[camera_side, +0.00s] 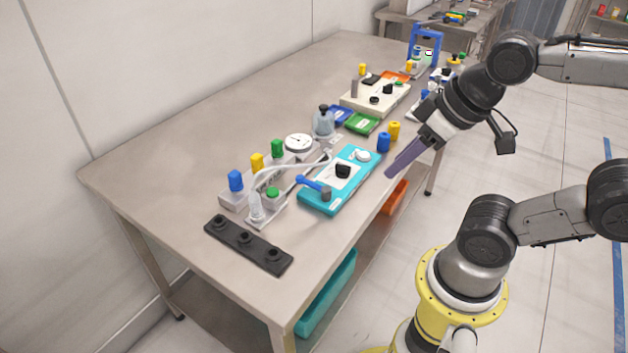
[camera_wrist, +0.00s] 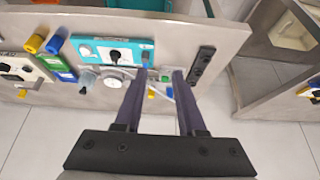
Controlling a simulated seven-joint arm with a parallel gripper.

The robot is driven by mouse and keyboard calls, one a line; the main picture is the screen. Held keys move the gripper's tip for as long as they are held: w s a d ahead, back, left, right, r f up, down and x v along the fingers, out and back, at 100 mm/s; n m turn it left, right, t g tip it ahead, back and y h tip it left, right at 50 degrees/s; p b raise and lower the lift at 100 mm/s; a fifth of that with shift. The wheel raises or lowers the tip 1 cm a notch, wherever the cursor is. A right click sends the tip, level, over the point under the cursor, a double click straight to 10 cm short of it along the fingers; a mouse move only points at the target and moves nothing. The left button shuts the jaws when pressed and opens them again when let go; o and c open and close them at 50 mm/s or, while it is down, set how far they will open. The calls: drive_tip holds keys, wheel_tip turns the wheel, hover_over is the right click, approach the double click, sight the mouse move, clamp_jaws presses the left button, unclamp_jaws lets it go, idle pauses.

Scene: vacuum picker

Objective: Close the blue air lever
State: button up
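The blue air lever (camera_side: 310,183) is on the front left end of a teal box (camera_side: 350,196). Its handle points to the left from a grey pivot, roughly crosswise to the box's long side and reaching past its edge. In the wrist view the teal box (camera_wrist: 135,43) shows beyond my fingers, and the handle is not clear there. My gripper (camera_side: 388,174) is above and to the right of the box near the table's front edge, apart from the lever. In the wrist view my gripper (camera_wrist: 158,74) has its two purple fingers spread with nothing held between them.
A black strip (camera_side: 247,244) lies at the table's near left. A clear tube curves from the fittings behind the lever. A gauge (camera_side: 298,143) and coloured caps stand behind. A blue cylinder (camera_side: 384,142) and a yellow cylinder (camera_side: 394,131) stand right of the box.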

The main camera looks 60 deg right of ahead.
drive_tip(key=shift+s+m, duration=0.1)
drive_tip(key=shift+m, duration=0.4)
drive_tip(key=c, duration=0.5)
drive_tip(key=shift+w+a+r+m, duration=0.15)
drive_tip(key=shift+w+r+m, duration=0.1)
drive_tip(key=shift+r+m, duration=0.3)
drive_tip(key=shift+w+a+r+m, duration=0.2)
drive_tip(key=shift+r+m, duration=0.25)
drive_tip(key=shift+m, duration=0.2)
clamp_jaws()
drive_tip(key=w+d+r+m+g+y, duration=0.1)
drive_tip(key=w+d+r+m, duration=0.1)
drive_tip(key=w+m, duration=0.35)
drive_tip(key=w+d+r+m+g, duration=0.1)
drive_tip(key=w+m+g, duration=0.1)
drive_tip(key=w+m, duration=0.35)
drive_tip(key=w+d+f+m+g+y, duration=0.1)
drive_tip(key=w+d+f+m+g, duration=0.1)
drive_tip(key=w+d+f, duration=0.8)
drive_tip(key=shift+d+f+m+g+y, duration=0.2)
drive_tip(key=shift+d+m+g+y, duration=0.15)
drive_tip(key=shift+m, duration=0.45)
